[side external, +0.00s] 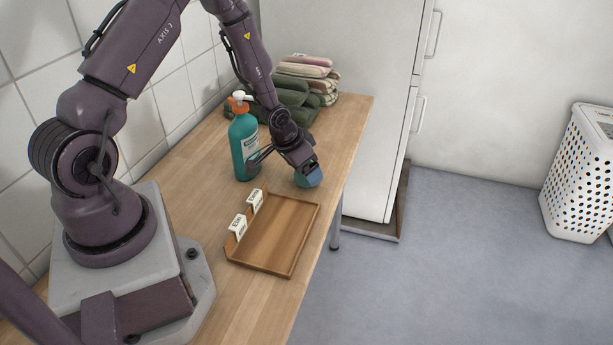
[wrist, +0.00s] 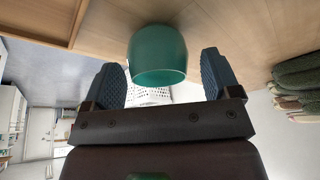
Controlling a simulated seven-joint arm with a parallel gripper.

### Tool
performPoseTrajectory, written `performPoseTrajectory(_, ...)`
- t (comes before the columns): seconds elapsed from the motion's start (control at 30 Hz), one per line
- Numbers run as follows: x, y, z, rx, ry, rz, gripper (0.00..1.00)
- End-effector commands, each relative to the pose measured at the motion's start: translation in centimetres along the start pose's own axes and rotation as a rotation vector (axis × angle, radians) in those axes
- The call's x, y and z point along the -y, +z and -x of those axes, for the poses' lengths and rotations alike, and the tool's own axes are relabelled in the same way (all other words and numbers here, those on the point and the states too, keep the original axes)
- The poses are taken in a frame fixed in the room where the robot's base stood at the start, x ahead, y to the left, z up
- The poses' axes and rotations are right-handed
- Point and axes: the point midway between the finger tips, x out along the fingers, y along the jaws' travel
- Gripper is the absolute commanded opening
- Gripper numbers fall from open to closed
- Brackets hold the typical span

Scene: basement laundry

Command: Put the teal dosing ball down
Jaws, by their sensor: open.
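The teal dosing ball (wrist: 158,55) shows in the wrist view as a rounded, cup-like piece on the wooden table, just ahead of my fingers. My gripper (wrist: 164,80) is open, with a dark blue ribbed finger on each side of the ball's near end and a gap visible on the right. In the side view my gripper (side external: 309,173) points down at the table near its right edge, and the ball (side external: 302,181) is partly hidden by it. The ball appears to rest on the tabletop; the exact contact is hard to see.
A teal bottle with an orange and white top (side external: 244,140) stands left of my gripper. A wooden tray (side external: 290,262) with two white labels lies in front. Folded towels (side external: 290,90) are stacked behind. The table edge is close on the right; a white basket (side external: 578,175) stands on the floor.

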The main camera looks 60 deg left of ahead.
Motion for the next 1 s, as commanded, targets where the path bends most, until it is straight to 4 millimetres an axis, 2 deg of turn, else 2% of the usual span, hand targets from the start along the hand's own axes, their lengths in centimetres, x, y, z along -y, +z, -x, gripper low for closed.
performPoseTrajectory(0.03,0.0,0.1,-0.8,0.002,0.0,0.0,0.83)
performPoseTrajectory(0.17,0.0,0.0,-2.1,0.001,0.0,0.0,0.83)
performPoseTrajectory(0.43,0.0,0.0,-2.4,0.0,-0.001,0.001,0.83)
performPoseTrajectory(0.47,0.0,0.0,-2.4,0.0,-0.001,0.001,0.78)
performPoseTrajectory(0.63,0.0,0.0,-2.4,0.0,-0.001,0.001,0.39)
performPoseTrajectory(0.7,0.0,0.0,-2.4,0.0,-0.001,0.001,0.34)
performPoseTrajectory(1.0,0.1,-0.2,-2.0,-0.002,-0.001,0.001,0.34)
